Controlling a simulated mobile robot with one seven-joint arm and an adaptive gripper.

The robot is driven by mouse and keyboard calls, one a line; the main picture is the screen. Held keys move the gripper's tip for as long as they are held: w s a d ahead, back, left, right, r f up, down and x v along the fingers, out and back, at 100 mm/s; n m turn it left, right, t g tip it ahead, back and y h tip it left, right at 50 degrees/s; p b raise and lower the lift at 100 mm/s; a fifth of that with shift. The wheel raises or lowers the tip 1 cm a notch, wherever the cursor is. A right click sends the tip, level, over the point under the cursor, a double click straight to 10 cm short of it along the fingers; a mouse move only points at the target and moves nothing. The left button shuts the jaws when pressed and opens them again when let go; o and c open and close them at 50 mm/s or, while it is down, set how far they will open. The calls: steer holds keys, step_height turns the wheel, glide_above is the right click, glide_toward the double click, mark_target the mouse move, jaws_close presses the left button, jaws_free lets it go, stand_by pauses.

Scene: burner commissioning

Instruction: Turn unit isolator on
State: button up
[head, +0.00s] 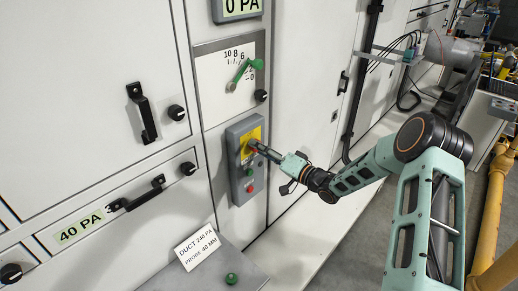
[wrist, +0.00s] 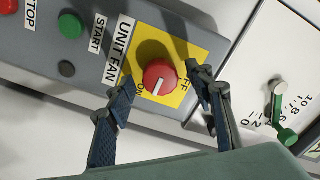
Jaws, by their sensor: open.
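The unit isolator is a red rotary knob (wrist: 160,77) with a white pointer line, on a yellow plate (wrist: 180,45) marked ON and OFF beside the UNIT FAN label. In the wrist view the pointer slants down and left, nearer the ON lettering than the OFF. My gripper (wrist: 162,78) is open, one finger on each side of the knob; I cannot tell whether either finger touches it. In the head view my gripper (head: 258,148) reaches the yellow plate (head: 244,137) from the right and partly hides the knob.
The grey control box (head: 238,188) also holds a green START button (wrist: 70,25) and a red button (head: 250,188). Door handles (head: 142,112) stick out at left.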

steer(key=v, duration=1.1)
